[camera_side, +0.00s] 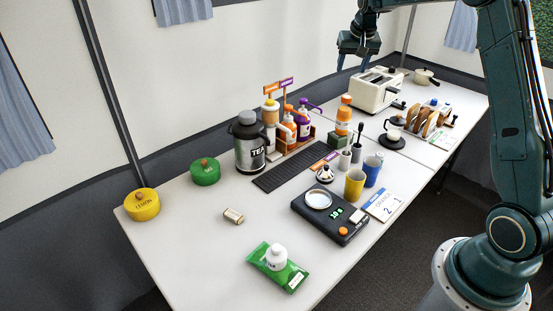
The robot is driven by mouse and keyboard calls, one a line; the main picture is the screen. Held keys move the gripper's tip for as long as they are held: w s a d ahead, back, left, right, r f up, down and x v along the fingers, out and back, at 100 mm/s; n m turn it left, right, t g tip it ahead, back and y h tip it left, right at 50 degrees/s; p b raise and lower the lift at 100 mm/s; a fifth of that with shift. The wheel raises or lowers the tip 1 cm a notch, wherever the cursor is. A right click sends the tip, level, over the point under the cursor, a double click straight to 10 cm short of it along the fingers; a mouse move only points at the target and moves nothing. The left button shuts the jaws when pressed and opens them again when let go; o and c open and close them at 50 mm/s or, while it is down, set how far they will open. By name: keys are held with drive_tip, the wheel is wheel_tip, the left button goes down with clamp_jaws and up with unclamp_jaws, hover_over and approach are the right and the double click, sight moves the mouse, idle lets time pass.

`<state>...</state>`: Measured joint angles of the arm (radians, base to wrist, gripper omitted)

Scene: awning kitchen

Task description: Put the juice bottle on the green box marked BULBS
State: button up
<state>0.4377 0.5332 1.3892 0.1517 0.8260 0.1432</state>
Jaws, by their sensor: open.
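An orange bottle (344,115) with an orange cap and pale label, which looks like the juice bottle, stands upright near the middle of the table. A small green box (336,139) is directly below it in the picture; the bottle appears to rest on it, but I cannot tell for certain whether it stands on or just behind it. Any marking on the box is too small to read. My gripper (354,64) is open and empty, high at the back, up and right of the bottle and near the toaster. It touches nothing.
A toaster (377,91), toast rack (430,120) and coffee dripper (394,130) stand to the right. A TEA canister (249,142) and pump-bottle rack (298,137) stand left. Cups (355,184), a scale (330,216) and a green packet (278,268) with a white bottle are in front.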

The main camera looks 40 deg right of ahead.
drive_tip(key=s+a+r+n+t+y, duration=0.1)
drive_tip(key=s+a+r+n, duration=0.1)
drive_tip(key=s+a+r, duration=0.45)
drive_tip(key=s+a+r+n, duration=0.2)
drive_tip(key=s+a+r, duration=0.1)
drive_tip(key=s+a, duration=0.65)
drive_tip(key=s+a+f+n+y, duration=0.1)
drive_tip(key=s+a+f+n, duration=0.1)
drive_tip(key=s+a, duration=0.4)
drive_tip(key=s+a+f+n+t+y, duration=0.1)
drive_tip(key=s+a, duration=0.4)
drive_tip(key=s, duration=0.7)
drive_tip(key=shift+s+a+f+n, duration=0.2)
drive_tip(key=shift+a+f+n, duration=0.15)
drive_tip(key=shift+f+n, duration=0.4)
